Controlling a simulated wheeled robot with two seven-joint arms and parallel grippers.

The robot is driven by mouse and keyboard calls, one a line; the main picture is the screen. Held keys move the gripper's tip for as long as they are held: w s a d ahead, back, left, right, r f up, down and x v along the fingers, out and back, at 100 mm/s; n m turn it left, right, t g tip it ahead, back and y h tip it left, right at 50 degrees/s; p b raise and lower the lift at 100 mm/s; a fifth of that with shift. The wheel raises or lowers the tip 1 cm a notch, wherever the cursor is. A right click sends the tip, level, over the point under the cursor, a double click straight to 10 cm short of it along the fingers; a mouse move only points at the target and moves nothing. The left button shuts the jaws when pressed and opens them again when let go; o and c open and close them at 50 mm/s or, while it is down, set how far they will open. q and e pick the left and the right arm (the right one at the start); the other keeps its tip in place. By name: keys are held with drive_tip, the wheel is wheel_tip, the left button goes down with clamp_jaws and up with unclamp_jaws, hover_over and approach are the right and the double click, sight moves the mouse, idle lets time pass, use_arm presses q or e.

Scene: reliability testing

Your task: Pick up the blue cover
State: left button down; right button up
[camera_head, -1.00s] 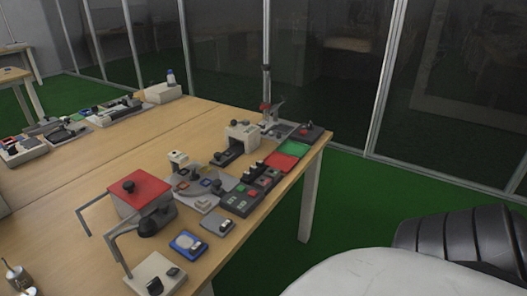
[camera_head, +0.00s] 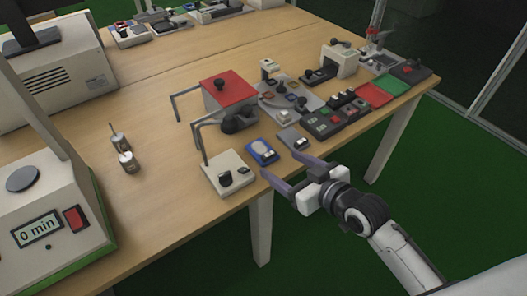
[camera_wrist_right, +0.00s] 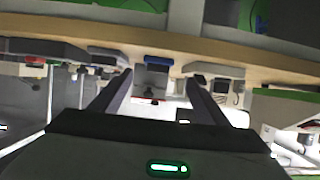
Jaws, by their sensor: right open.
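The blue cover (camera_head: 254,146) appears as a small flat blue-edged piece with a pale oval on top, near the table's front edge in the head view. A blue piece also shows between the fingers in the wrist view (camera_wrist_right: 158,60), seemingly the same one. My right gripper (camera_head: 283,166) is open and empty, with its two purple-grey fingers pointing toward the cover from the front edge. In the wrist view its fingers (camera_wrist_right: 158,80) stand apart on either side of the blue piece. Contact cannot be told. My left gripper is out of view.
A white switch base (camera_head: 226,164) lies left of the cover, and a grey plate (camera_head: 290,139) lies right. Behind stand a red-topped box (camera_head: 228,90) with bent metal handles and several button panels (camera_head: 335,118). A timer device (camera_head: 45,225) stands left. Bare wooden table (camera_head: 150,190) lies between.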

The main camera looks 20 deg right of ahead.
sight(271, 157)
drive_tip(key=x, duration=0.6)
drive_tip(key=shift+w+d+f, duration=0.1)
drive_tip(key=shift+w+d, duration=0.05)
drive_tip(key=shift+w, duration=0.2)
drive_tip(key=shift+c, duration=0.5)
drive_tip(key=c, duration=1)
